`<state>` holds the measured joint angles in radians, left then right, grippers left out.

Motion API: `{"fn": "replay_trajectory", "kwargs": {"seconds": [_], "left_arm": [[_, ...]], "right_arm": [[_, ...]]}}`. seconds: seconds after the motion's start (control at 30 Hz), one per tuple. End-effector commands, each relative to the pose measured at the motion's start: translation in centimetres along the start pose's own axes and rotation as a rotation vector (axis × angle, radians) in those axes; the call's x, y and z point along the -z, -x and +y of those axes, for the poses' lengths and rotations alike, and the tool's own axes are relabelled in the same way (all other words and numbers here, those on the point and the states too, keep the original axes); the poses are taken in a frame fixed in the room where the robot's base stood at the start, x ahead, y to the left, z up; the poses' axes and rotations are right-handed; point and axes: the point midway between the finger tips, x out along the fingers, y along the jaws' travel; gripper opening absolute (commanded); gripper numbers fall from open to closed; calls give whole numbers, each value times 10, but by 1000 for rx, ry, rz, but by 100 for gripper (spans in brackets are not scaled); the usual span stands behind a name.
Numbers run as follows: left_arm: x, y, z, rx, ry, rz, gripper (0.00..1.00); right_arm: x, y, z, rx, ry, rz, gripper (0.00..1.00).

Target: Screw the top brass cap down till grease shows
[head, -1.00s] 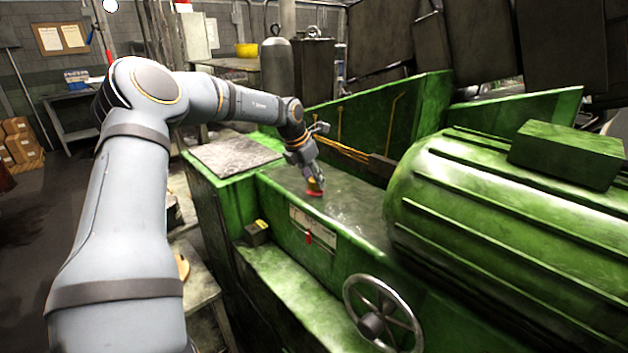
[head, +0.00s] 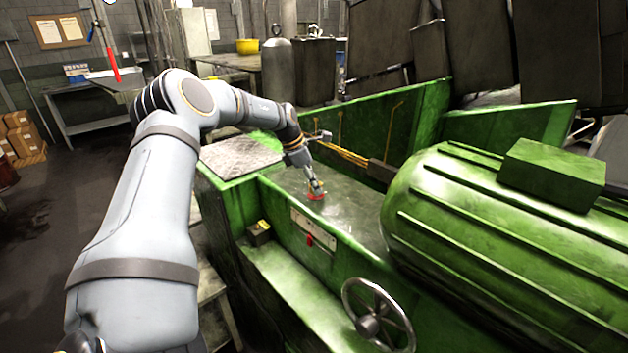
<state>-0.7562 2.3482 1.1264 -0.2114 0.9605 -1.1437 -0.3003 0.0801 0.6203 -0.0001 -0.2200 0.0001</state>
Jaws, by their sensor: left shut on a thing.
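My left gripper (head: 316,187) points down at the grey top surface of the green machine (head: 338,213). It is shut on the brass cap (head: 319,186), a small yellowish piece that shows only partly between the fingers. A red ring or base (head: 316,197) shows just under the fingertips, on the machine top. The cap's lower edge and any grease are too small to make out. My right gripper is not in view.
A large ribbed green cover (head: 490,225) stands to the right. A handwheel (head: 378,315) sticks out at the front. Yellow lines (head: 350,157) run behind the gripper. A metal plate (head: 240,157) lies to the left.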

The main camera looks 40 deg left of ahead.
Motion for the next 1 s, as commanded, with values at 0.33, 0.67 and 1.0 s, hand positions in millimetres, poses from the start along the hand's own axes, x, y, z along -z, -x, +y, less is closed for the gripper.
{"fn": "replay_trajectory", "kwargs": {"seconds": [0.33,0.67,1.0], "left_arm": [[0,1,1,-3,-2,-1,41],[0,0,0,-2,0,0,61],[2,-8,-1,-49,109,-6,61]], "right_arm": [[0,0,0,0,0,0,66],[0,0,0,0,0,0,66],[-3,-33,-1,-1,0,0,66]]}}
